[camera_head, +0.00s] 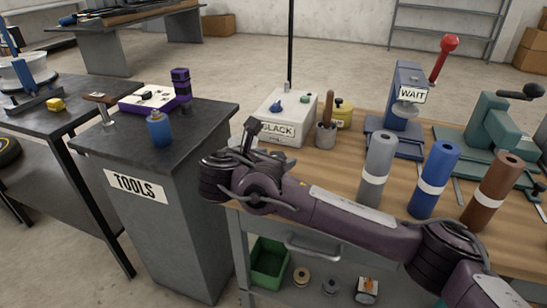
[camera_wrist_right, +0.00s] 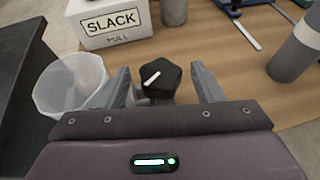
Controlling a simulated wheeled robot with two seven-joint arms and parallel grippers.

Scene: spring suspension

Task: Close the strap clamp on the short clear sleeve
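In the right wrist view, a short, wide, translucent sleeve (camera_wrist_right: 70,85) stands at the left, outside my left-hand finger. A black knob (camera_wrist_right: 160,79) with a white pointer line shows between the two fingers of my right gripper (camera_wrist_right: 161,70). The fingers are apart, with a visible gap at the right of the knob. Grey metal parts around the knob are partly hidden by the gripper. I cannot make out the strap. In the head view my purple right wrist covers this spot, so the sleeve and knob are hidden there. My left gripper is not in view.
A white box marked SLACK (camera_head: 280,131) stands just behind my wrist. Tall grey (camera_head: 378,165), blue (camera_head: 434,178) and brown (camera_head: 491,192) cylinders stand at the right. A blue press (camera_head: 408,100) is behind them. A dark TOOLS cabinet (camera_head: 165,215) borders the left.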

